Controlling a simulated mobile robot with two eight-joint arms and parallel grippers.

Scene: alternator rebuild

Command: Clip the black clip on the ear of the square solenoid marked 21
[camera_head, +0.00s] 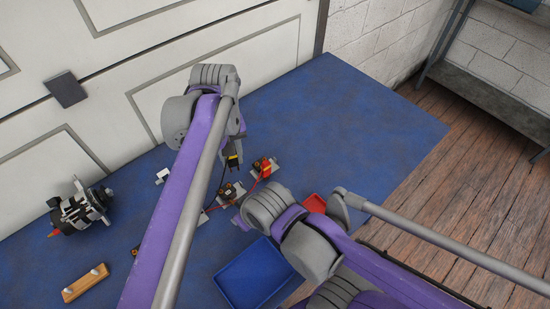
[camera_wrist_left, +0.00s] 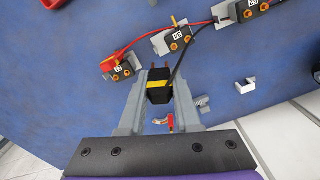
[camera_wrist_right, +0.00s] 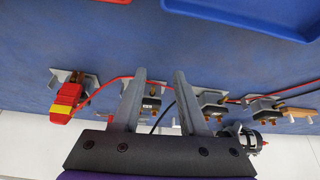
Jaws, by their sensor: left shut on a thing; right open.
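My left gripper (camera_head: 232,158) is shut on the black clip (camera_wrist_left: 158,86), which has a yellow band and a black cable. It holds the clip beside the row of square solenoids. The nearest solenoid (camera_wrist_left: 124,71) has a red clip (camera_wrist_left: 109,64) on it; its small label is hard to read. A second solenoid (camera_wrist_left: 178,42) and a third solenoid (camera_wrist_left: 252,9) also bear labels; I cannot tell surely which is 21. Clip and solenoids are apart in the left wrist view. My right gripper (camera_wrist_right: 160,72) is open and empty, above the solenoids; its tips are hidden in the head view.
A blue tray (camera_head: 222,275) and a red tray (camera_head: 315,204) lie on the blue mat (camera_head: 345,120). An alternator (camera_head: 80,208) and a wooden block with pegs (camera_head: 85,283) are at the left. A white bracket (camera_wrist_left: 246,86) lies near the solenoids. The right part of the mat is clear.

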